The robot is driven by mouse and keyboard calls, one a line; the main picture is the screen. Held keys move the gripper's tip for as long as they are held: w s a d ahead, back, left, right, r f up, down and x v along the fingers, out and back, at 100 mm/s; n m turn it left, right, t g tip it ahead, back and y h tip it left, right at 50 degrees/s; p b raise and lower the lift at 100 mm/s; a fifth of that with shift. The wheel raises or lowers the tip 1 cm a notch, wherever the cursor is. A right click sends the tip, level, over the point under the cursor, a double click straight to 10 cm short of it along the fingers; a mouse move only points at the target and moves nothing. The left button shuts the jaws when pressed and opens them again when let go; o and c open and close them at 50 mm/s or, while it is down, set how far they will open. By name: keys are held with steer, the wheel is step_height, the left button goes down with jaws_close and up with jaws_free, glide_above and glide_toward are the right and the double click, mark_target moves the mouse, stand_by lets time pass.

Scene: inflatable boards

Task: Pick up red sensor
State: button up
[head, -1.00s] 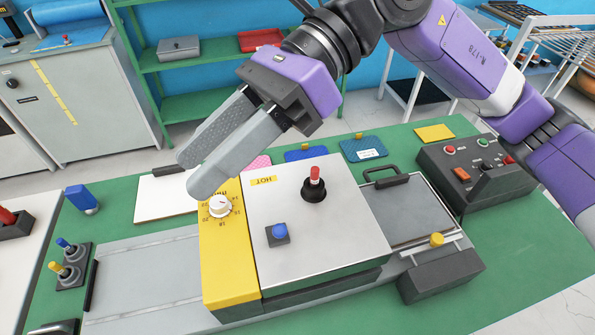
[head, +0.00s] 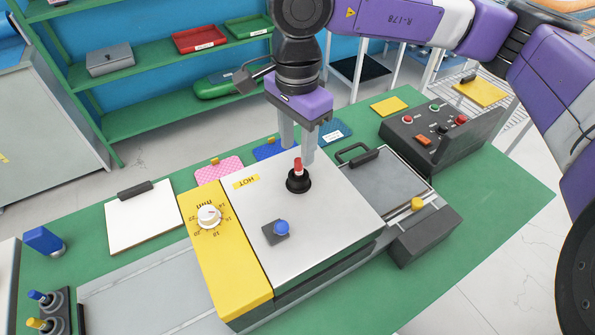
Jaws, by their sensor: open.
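The red sensor (head: 297,166), a small red cylinder on a round black base, stands upright on the white top of the machine (head: 333,207), right of the yellow HOT label. My gripper (head: 299,152) points down just above and behind it in the head view. Its two grey fingers are apart with nothing seen between them. The fingertips are close to the red top, one to each side in the picture. I cannot tell whether they touch it or are at its depth.
A blue button (head: 281,228) and a white dial (head: 208,216) on the yellow panel sit nearby on the machine. A handled grey plate (head: 385,180) and a control box (head: 440,137) stand to the right. A white clipboard (head: 143,218) lies to the left.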

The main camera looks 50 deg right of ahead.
mark_target(298, 160)
steer(key=shift+s+f+p, duration=0.15)
steer(key=shift+f+p, duration=0.9)
steer(key=shift+f, duration=1.55)
jaws_close()
